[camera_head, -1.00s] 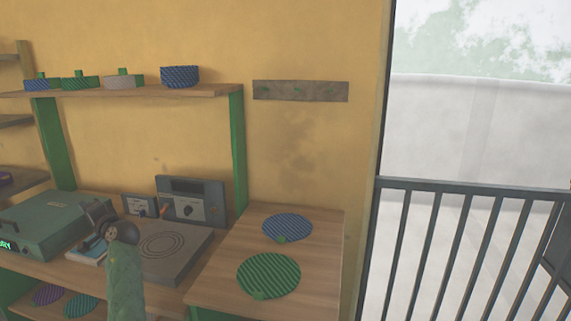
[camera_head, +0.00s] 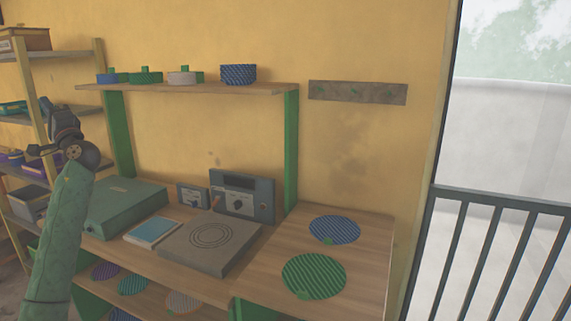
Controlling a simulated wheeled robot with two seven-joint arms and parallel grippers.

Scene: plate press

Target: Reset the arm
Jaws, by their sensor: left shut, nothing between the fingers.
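My left arm comes up from the lower left in a green sleeve. Its dark gripper (camera_head: 38,151) is raised at the left, in front of the shelf rack and left of the green box-shaped machine. The gripper is small in the picture and is shut on nothing. It is clear of the bench and touches nothing that I can see. My right gripper is not in view.
The green machine (camera_head: 122,205), a blue pad (camera_head: 153,230), a grey plate with rings (camera_head: 208,245) and a control box (camera_head: 243,197) stand on the bench. Blue (camera_head: 334,229) and green (camera_head: 314,276) striped discs lie at right. A railing (camera_head: 500,200) is far right.

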